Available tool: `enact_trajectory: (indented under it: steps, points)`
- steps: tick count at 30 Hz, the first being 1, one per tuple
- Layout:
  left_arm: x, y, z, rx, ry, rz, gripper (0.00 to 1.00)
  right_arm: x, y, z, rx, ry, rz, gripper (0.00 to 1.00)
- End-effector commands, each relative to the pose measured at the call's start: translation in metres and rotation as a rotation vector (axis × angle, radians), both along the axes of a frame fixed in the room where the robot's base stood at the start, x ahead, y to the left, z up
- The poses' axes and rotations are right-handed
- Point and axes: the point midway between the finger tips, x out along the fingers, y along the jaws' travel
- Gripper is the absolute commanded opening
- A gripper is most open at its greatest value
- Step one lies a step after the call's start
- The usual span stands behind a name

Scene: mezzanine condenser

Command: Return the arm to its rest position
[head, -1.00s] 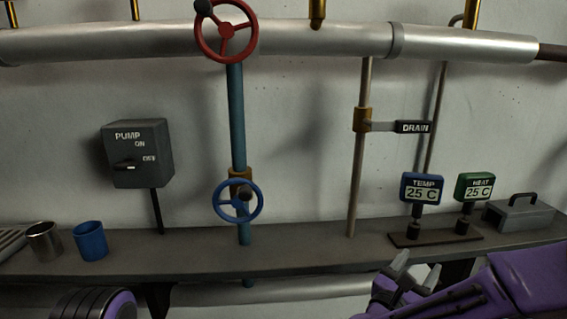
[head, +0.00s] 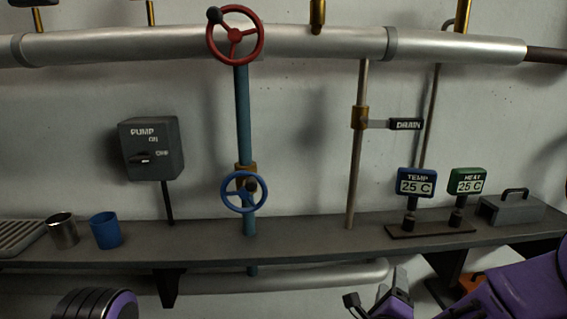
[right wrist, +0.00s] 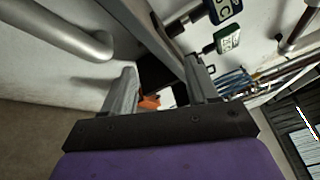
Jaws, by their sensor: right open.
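My right gripper (head: 377,296) shows at the bottom right of the head view, below the front edge of the shelf. In the right wrist view its two grey fingers (right wrist: 160,92) stand apart with nothing between them. The purple right arm (head: 520,285) comes in from the lower right. A dark round part with a purple rim (head: 97,304) at the bottom left is part of my own body. My left gripper is not in view.
The shelf (head: 300,242) carries a metal cup (head: 62,231), a blue cup (head: 106,230), the TEMP display (head: 415,183), the HEAT display (head: 467,182) and a grey box (head: 511,208). A pipe (head: 320,277) runs under it. An orange object (head: 470,283) lies below, near my right arm.

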Motion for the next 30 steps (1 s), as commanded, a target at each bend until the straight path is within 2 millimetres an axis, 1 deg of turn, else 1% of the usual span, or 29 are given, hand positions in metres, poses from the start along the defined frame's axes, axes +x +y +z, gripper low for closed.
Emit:
enact_trajectory:
  steps: [1,2,4,5,6,8,9,11,12,13,15,18,19,20,30]
  points:
    - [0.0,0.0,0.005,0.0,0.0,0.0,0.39,-0.006,0.004,-0.022,-0.126,0.129,0.054,0.59]
    - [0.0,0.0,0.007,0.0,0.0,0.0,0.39,-0.011,0.006,-0.037,-0.205,0.209,0.091,0.59]
    - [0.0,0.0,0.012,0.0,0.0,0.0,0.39,-0.026,0.009,-0.074,-0.391,0.399,0.19,0.59]
    - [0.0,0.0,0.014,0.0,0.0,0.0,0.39,-0.036,0.01,-0.092,-0.474,0.486,0.242,0.59]
    - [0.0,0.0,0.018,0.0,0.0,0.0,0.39,-0.052,0.009,-0.117,-0.583,0.605,0.315,0.59]
    - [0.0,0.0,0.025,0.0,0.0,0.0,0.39,-0.086,0.005,-0.156,-0.747,0.795,0.448,0.59]
    - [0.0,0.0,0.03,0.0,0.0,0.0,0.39,-0.114,0.0,-0.181,-0.845,0.92,0.542,0.59]
    - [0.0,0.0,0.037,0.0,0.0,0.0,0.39,-0.158,-0.011,-0.211,-0.961,1.089,0.682,0.59]
    - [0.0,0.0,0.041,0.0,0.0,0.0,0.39,-0.188,-0.019,-0.227,-1.019,1.189,0.769,0.59]
    - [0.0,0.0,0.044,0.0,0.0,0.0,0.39,-0.211,-0.025,-0.235,-1.049,1.256,0.825,0.59]
    - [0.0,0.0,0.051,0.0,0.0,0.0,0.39,-0.256,-0.041,-0.248,-1.082,1.386,0.913,0.59]
    - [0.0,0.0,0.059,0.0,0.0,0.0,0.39,-0.302,-0.059,-0.255,-1.098,1.505,0.968,0.59]
    - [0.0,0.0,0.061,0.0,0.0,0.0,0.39,-0.311,-0.062,-0.256,-1.102,1.526,0.981,0.59]
    - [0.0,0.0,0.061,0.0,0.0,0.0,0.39,-0.313,-0.062,-0.257,-1.103,1.531,0.984,0.59]
    - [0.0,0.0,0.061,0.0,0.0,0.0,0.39,-0.313,-0.062,-0.257,-1.103,1.531,0.984,0.59]
